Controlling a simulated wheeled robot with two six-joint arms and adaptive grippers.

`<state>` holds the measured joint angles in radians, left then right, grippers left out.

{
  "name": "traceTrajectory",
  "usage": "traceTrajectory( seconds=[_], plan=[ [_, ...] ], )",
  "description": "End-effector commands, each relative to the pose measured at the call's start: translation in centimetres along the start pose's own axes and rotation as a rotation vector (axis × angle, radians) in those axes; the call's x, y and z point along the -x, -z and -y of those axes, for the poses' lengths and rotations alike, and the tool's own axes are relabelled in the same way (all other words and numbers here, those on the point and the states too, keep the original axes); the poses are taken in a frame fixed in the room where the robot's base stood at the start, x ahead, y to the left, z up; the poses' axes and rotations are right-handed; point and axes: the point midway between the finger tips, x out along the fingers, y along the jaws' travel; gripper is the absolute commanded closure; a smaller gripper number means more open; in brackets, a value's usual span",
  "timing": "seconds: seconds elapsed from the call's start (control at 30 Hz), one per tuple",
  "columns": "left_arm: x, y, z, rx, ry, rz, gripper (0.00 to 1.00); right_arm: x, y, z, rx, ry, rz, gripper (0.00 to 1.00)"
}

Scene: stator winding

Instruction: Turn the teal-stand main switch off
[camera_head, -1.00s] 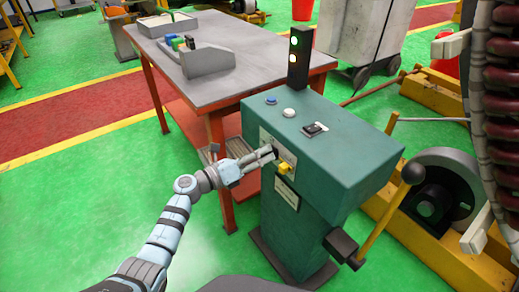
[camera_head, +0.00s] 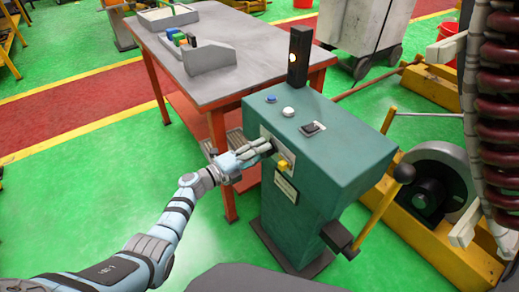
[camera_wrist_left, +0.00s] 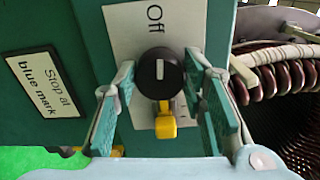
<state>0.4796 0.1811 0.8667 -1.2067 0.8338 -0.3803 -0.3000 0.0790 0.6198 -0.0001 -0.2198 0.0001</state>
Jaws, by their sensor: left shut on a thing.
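The teal stand (camera_head: 335,150) stands front centre, with a pale switch plate on its near left face. The black round main switch knob (camera_wrist_left: 160,74) shows in the left wrist view; its white line points toward the word "Off" (camera_wrist_left: 155,17). My left gripper (camera_head: 268,149) is at the knob, its fingers (camera_wrist_left: 160,100) either side of it and closed on it. In the head view the fingers hide most of the knob. A yellow tab (camera_wrist_left: 165,125) sits just below the knob; it also shows in the head view (camera_head: 283,166). My right gripper is out of view.
On the stand top are a blue button (camera_head: 271,99), a white button (camera_head: 288,112) and a black rocker (camera_head: 312,129). A lever with a black ball (camera_head: 404,173) stands at the right. A grey table (camera_head: 205,85) is behind.

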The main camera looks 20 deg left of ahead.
Motion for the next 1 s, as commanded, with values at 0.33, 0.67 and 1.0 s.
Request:
traceTrajectory(
  seconds=[0.33, 0.67, 1.0],
  plan=[
    [0.02, 0.03, -0.12, 0.098, -0.002, 0.0, 0.9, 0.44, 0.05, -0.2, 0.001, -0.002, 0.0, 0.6],
    [0.03, 0.03, -0.15, 0.106, -0.002, 0.0, 0.9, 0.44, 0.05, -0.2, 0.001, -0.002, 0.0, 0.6],
    [0.01, 0.01, -0.1, 0.104, -0.001, 0.0, 0.42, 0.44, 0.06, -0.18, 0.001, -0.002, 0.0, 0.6]
  ],
)
